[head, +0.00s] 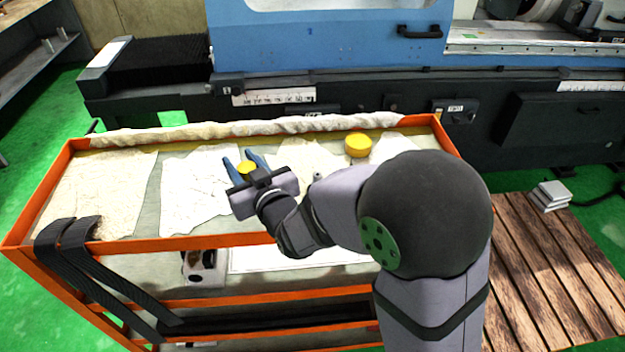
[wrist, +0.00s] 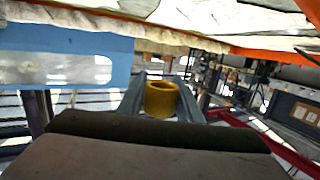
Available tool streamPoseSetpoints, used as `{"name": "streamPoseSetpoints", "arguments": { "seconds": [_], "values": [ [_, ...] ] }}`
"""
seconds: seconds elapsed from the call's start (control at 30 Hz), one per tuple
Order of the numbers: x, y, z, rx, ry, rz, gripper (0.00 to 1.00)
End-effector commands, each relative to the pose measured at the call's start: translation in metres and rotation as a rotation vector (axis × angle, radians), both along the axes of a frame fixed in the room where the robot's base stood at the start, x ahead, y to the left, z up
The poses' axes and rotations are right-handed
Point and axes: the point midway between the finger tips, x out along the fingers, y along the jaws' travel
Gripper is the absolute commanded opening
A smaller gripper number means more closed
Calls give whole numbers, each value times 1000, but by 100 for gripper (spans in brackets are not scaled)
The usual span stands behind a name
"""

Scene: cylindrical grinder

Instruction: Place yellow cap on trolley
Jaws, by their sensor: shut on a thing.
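A small yellow cap (head: 246,167) sits between the two blue fingers of my gripper (head: 241,161) in the head view. In the wrist view the yellow cap (wrist: 160,102) is a short ring with a hollow, and the fingers of my gripper (wrist: 161,92) close on it from both sides. The trolley (head: 195,243) has an orange frame and a top covered with pale sheets. My gripper and the cap show over the middle of this top in the head view; I cannot tell whether the cap touches it.
A larger yellow round piece (head: 358,146) stands on the trolley top at the back right. Black straps (head: 72,235) hang over the front left corner. A rolled cloth (head: 240,128) lines the back edge. The grinder (head: 330,40) stands behind. Pale sheets at left are clear.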

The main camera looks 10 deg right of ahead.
Motion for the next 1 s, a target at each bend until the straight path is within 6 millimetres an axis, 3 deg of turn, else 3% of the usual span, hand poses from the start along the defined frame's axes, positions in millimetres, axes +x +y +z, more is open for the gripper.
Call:
{"name": "streamPoseSetpoints", "arguments": {
  "seconds": [0.03,0.2,0.4,0.6,1.0],
  "values": [
    [10,-23,7,1,-2,-62,11],
    [30,-88,21,1,-1,-240,11],
    [38,-140,31,0,0,-380,11],
    [39,-162,35,-1,1,-439,11],
    [39,-164,33,-2,2,-444,11]
  ]
}}
